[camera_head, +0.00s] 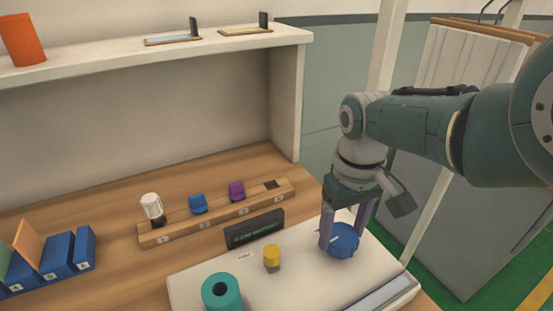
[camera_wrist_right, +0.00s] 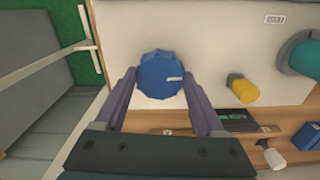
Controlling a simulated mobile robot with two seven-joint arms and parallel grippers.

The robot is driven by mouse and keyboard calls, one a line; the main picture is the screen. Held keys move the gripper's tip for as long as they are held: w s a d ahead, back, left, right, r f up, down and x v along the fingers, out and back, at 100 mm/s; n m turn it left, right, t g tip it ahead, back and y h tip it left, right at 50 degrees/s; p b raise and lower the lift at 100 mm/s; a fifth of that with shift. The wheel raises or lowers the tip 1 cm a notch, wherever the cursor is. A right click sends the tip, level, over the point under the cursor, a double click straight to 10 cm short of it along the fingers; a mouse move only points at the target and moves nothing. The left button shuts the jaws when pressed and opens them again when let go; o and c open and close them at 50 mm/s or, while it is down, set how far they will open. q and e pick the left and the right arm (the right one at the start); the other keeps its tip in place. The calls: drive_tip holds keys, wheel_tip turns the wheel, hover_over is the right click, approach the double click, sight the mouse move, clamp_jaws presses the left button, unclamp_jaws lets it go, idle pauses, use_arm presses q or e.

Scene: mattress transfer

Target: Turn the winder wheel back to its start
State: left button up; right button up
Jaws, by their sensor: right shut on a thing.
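The winder wheel looks to be the blue ridged knob (camera_head: 342,241) at the right end of the white panel (camera_head: 205,275). It has a white pointer mark. In the right wrist view the blue wheel (camera_wrist_right: 160,75) sits between the fingertips, with its mark pointing right. My right gripper (camera_head: 341,236) comes down from above and is shut on the wheel, one finger on each side. It also shows in the right wrist view (camera_wrist_right: 161,82). My left gripper is in neither view.
A yellow knob (camera_head: 272,256) and a teal cylinder (camera_head: 221,291) stand on the panel, left of the wheel. A dark display (camera_head: 255,229) stands behind them. A wooden rack (camera_head: 220,214) holds several small items. Blue binders (camera_head: 57,258) stand at far left. A shelf (camera_head: 150,58) overhangs.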

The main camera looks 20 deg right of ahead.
drive_tip(key=n, duration=0.4)
drive_tip(key=shift+n, duration=0.3)
drive_tip(key=n, duration=0.3)
drive_tip(key=shift+n, duration=0.4)
drive_tip(key=n, duration=0.4)
drive_tip(key=shift+n, duration=1.8)
drive_tip(key=o, duration=1.4)
drive_tip(key=shift+c, duration=0.2)
